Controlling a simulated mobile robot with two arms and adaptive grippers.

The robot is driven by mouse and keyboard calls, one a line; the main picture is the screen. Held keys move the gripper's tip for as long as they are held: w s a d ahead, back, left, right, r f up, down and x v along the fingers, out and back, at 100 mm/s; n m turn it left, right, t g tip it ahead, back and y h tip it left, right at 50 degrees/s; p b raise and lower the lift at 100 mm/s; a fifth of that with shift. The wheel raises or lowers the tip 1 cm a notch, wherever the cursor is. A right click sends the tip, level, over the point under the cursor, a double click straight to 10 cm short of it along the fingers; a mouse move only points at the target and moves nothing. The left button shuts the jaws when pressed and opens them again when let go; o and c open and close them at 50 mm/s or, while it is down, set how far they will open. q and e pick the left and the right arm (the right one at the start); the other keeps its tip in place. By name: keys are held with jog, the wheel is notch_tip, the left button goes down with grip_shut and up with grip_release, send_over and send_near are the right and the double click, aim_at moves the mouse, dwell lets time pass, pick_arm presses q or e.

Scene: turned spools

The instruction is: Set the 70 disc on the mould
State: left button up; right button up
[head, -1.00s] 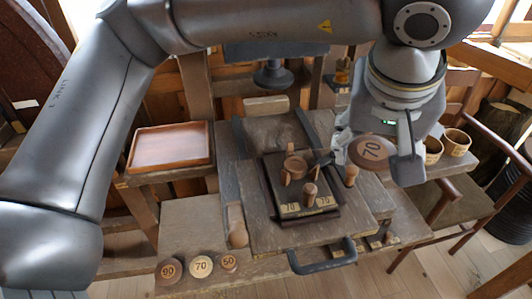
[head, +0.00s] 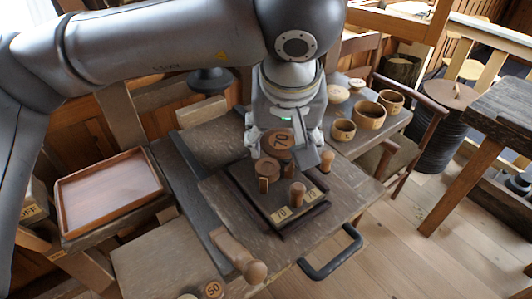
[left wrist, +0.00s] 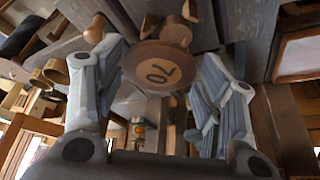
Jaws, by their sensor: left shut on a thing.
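The brown 70 disc (head: 278,140) is held by my left gripper (head: 284,148), its pale round 70 label facing up. In the left wrist view the disc (left wrist: 158,68) sits between the two grey fingers (left wrist: 153,88). The mould (head: 283,228) is a dark board on the bench, with two 70 plates on its front edge. A short wooden piece with a round top (head: 267,168) and a thinner peg (head: 297,190) stand on it. The held disc shows just behind the round-topped piece; I cannot tell whether they touch. My right gripper is out of view.
An empty reddish tray (head: 108,192) stands at the left. Several wooden cups (head: 369,115) are at the back right. A peg (head: 326,159) stands right of the mould. A 50 disc (head: 212,290) and a wooden handle (head: 240,258) are at the front. A dark bar handle (head: 332,258) juts from the bench.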

aim_at(269, 140)
pick_arm(q)
jog(key=f, duration=0.1)
jog(key=w+a+f, duration=0.1)
jog(key=w+f, duration=0.1)
jog(key=shift+w+a+f, duration=0.1)
jog(key=shift+a+f, duration=0.2)
jog(key=shift+f, duration=0.05)
jog(key=shift+w+a+f+p, duration=0.2)
jog(key=shift+f+p, duration=0.1)
jog(key=shift+f, duration=0.05)
jog(key=f, duration=0.3)
jog(key=shift+w+a+f, duration=0.1)
jog(key=shift+a+f, duration=0.05)
jog(key=shift+a, duration=0.1)
jog(key=shift+s+f, duration=0.15)
jog(key=shift+s, duration=0.1)
jog(key=shift+c, duration=0.4)
jog(key=o, duration=0.9)
jog(key=shift+w, duration=0.3)
jog(key=shift+d, duration=0.1)
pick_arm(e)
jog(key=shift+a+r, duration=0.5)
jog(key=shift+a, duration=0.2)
pick_arm(q)
jog(key=shift+d, duration=0.1)
